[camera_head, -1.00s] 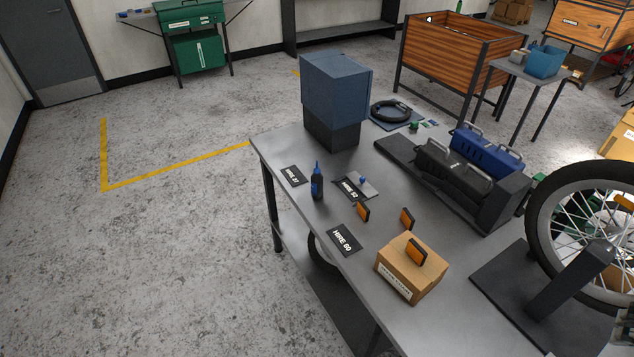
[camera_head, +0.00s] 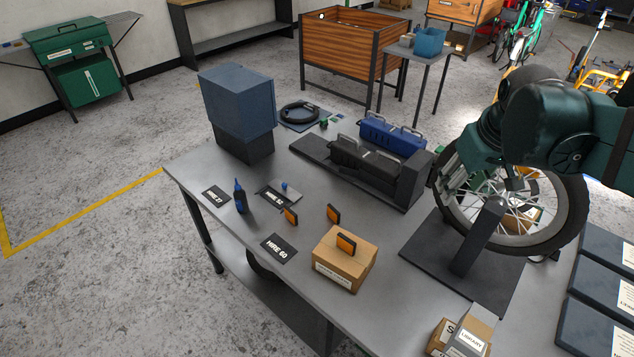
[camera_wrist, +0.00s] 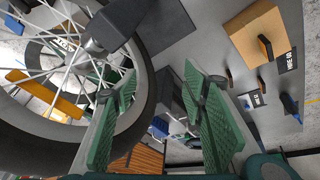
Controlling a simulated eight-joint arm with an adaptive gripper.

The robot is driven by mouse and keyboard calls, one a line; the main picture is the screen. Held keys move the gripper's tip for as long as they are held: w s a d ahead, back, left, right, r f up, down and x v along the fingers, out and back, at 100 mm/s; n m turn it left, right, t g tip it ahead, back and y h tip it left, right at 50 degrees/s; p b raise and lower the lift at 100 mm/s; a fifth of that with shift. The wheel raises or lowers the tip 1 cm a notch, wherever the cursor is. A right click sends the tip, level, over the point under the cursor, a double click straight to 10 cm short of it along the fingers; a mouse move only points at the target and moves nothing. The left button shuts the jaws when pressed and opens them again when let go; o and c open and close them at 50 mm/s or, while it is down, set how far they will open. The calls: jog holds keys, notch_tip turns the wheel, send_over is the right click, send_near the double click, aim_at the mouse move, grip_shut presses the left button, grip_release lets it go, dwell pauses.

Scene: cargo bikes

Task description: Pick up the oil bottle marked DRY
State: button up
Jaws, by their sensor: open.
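A small dark bottle with a blue nozzle (camera_head: 240,197) stands upright on the grey workbench (camera_head: 300,170), between the HIRE 27 and HIRE 52 cards. Its marking is too small to read. In the wrist view a blue and dark bottle shape (camera_wrist: 289,104) shows at the right edge. My gripper (camera_wrist: 162,85) is open and empty, its two green fingers apart. In the head view my gripper hangs in front of the bike wheel, well to the right of the bottle and apart from it.
A bike wheel (camera_head: 447,205) stands in a dark stand close to my gripper. A cardboard box (camera_head: 343,262), orange reflectors (camera_head: 333,213), a blue-grey bin (camera_head: 238,98) and a blue toolbox (camera_head: 392,135) are on the bench. The bench's front left edge is near the bottle.

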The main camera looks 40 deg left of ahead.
jog(key=a+f+n+g+p, duration=0.15)
jog(key=a+n, duration=0.25)
jog(key=a, duration=1.4)
jog(key=n+g+h+p, duration=0.1)
jog(key=n+g+p, duration=0.1)
jog(key=n+p, duration=0.35)
send_over(237, 185)
jog(key=w+d+b, duration=0.1)
jog(key=w+d, duration=1.1)
notch_tip(237, 185, down, 10)
jog(key=s+a+f+n, duration=0.1)
jog(key=s+a+f, duration=0.1)
jog(key=s+a, duration=0.1)
jog(key=s+a+f+n+p, duration=0.1)
jog(key=s+a+f, duration=0.2)
jog(key=s+a, duration=0.1)
jog(key=s+a+f+n+h, duration=0.1)
jog(key=s+a+f, duration=0.1)
jog(key=s+a, duration=0.2)
jog(key=shift+s+a+f+p, duration=0.1)
jog(key=shift+a+f+p, duration=0.25)
jog(key=shift+a, duration=0.2)
jog(key=shift+s+a+f, duration=0.1)
jog(key=shift+s+a, duration=0.05)
jog(key=shift+s, duration=0.1)
jog(key=shift+f, duration=1.3)
jog(key=shift+f, duration=0.1)
